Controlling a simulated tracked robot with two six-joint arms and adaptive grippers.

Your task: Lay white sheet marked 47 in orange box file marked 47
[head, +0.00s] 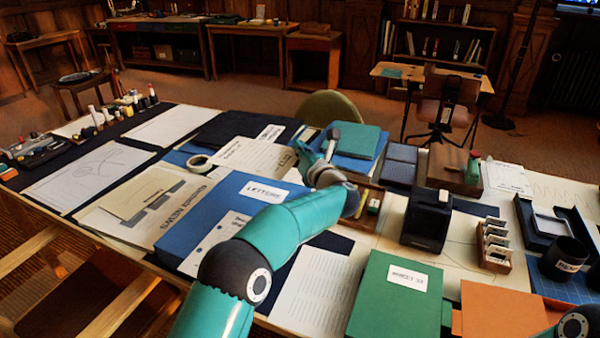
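My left arm reaches from the bottom edge to the middle of the table in the head view. My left gripper (322,146) is beside a white sheet (245,155) with dark print and a larger mark near its right end. I cannot read that mark surely, nor tell whether the fingers touch the sheet or are open. An orange box file (500,310) lies at the lower right, cut off by the bottom edge. No number shows on it. Only a part of my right arm shows in the bottom right corner; its gripper is out of view.
A blue box file (215,215) marked LETTERS lies left of my arm. A green box file (392,300) lies beside the orange one. A black holder (426,218), a small card rack (494,245) and a black cup (562,260) stand at the right. The table is crowded.

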